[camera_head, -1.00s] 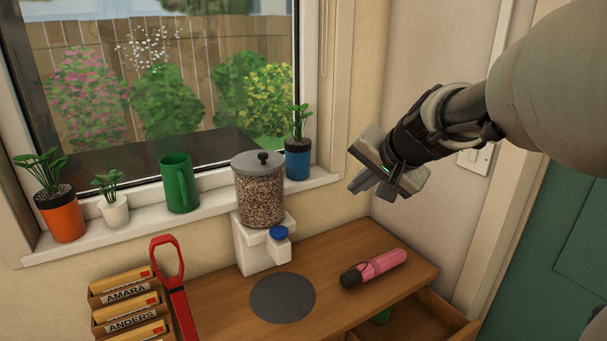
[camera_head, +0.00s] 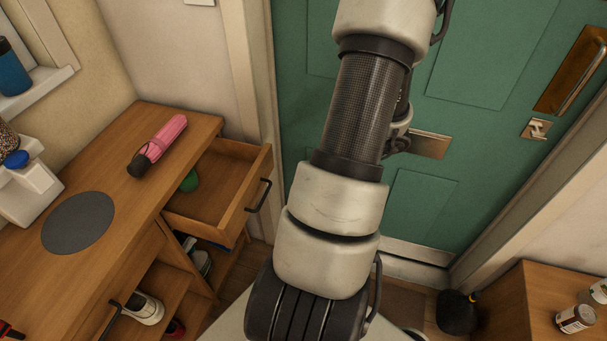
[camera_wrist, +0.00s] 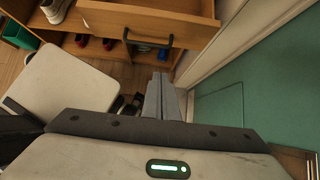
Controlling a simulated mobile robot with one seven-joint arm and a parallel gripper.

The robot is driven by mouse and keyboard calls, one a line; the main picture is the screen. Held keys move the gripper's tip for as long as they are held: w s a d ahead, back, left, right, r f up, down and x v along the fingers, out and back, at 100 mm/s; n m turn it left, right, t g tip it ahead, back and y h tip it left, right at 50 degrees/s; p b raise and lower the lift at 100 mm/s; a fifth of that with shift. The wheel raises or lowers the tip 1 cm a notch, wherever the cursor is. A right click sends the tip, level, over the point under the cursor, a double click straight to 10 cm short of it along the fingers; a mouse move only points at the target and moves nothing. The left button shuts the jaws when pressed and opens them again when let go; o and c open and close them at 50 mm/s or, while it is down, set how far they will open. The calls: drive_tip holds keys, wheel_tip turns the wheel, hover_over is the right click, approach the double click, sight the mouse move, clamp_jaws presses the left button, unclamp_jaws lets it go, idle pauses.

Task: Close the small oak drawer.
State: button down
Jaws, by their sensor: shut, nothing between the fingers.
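The small oak drawer (camera_head: 245,200) stands pulled out from the right end of the wooden cabinet (camera_head: 110,240) in the head view. Its front has a dark bar handle (camera_head: 259,195), and a green thing (camera_head: 189,181) lies inside. In the wrist view the drawer front (camera_wrist: 190,28) and its handle (camera_wrist: 148,42) are at the top. My gripper (camera_wrist: 161,76) is shut and empty, its fingers pointing toward the drawer, just below and right of the handle in the picture. A gap to the drawer seems to show, but its depth is hard to judge. The head view does not show my fingers.
A pink umbrella (camera_head: 165,142) and a grey round mat (camera_head: 78,223) lie on the cabinet top. Shoes (camera_head: 147,308) sit on open shelves below. A green door (camera_head: 460,190) stands behind my arm. Another wooden cabinet (camera_head: 530,300) with jars is at the right.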

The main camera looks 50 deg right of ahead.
drive_tip(key=w+r+b+x, duration=0.1)
drive_tip(key=w+b+x, duration=0.1)
drive_tip(key=x, duration=0.8)
drive_tip(key=shift+a, duration=0.45)
drive_tip(key=shift+w+r, duration=0.1)
drive_tip(key=shift+w, duration=0.15)
drive_tip(key=b, duration=0.2)
hover_over(222, 183)
drive_tip(key=s, duration=0.1)
drive_tip(key=shift+s+d, duration=0.1)
drive_tip(key=shift+s, duration=0.05)
drive_tip(key=shift+w+a, duration=0.2)
drive_tip(key=shift+w, duration=0.4)
drive_tip(key=shift+r, duration=0.1)
